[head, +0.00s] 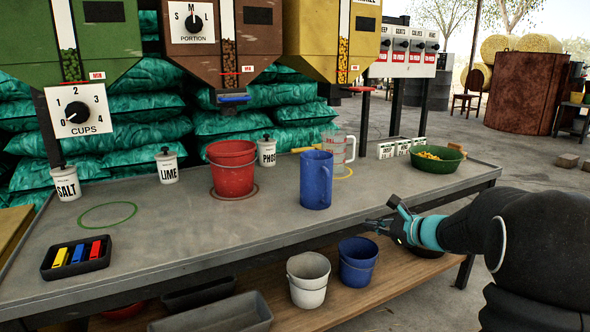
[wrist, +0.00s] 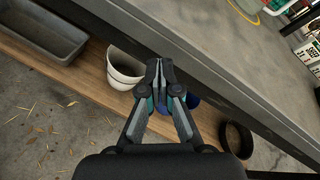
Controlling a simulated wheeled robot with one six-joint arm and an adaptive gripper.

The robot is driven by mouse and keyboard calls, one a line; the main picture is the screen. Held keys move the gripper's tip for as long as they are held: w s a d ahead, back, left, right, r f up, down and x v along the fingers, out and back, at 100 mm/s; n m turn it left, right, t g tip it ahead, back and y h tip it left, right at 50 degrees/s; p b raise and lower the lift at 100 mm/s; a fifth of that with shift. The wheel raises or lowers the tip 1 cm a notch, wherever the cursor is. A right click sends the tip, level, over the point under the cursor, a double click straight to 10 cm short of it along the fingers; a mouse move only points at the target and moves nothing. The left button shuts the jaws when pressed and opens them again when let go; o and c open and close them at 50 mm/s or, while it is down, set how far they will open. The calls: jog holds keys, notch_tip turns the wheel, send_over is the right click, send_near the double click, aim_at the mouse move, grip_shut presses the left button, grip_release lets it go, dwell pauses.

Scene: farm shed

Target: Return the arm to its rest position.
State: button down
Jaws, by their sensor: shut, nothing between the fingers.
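My gripper (head: 385,226) is at the right in the head view, out in front of the bench's front edge. My black arm comes in from the right edge. In the wrist view the gripper (wrist: 159,72) points at the bench edge, its fingers together with nothing between them. Below it on the lower shelf are a white bucket (wrist: 124,70) and a blue bucket, mostly hidden behind the fingers. The blue bucket (head: 357,262) shows clearly in the head view, just lower left of the gripper.
The metal bench top (head: 250,215) carries a red bucket (head: 232,168), a blue jug (head: 316,180), a clear jug (head: 340,147), a green bowl (head: 436,160) and a black tray (head: 76,258). The wooden lower shelf (head: 350,297) holds buckets and grey trays. Concrete floor lies open behind the bench at right.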

jog(key=s+a+f+n+g+h+p, duration=0.1)
jog(key=s+a+f+n+g+h, duration=0.2)
jog(key=s+n, duration=0.6)
jog(key=s+a+n+g+h+p, duration=0.15)
jog(key=s+n+g, duration=0.3)
jog(key=s, duration=0.85)
jog(key=s+r+n+t+h+p, duration=0.1)
jog(key=s+r+n, duration=0.3)
jog(key=s, duration=0.4)
jog(key=s+r+n+t+h+p, duration=0.1)
jog(key=s+r+n+h+p, duration=0.2)
jog(key=s, duration=0.6)
notch_tip(320, 180, up, 2)
jog(key=shift+s+a+r+n+p, duration=0.15)
jog(key=shift+s+a+n+p, duration=0.1)
jog(key=shift+n+p, duration=0.55)
jog(key=shift+w, duration=0.1)
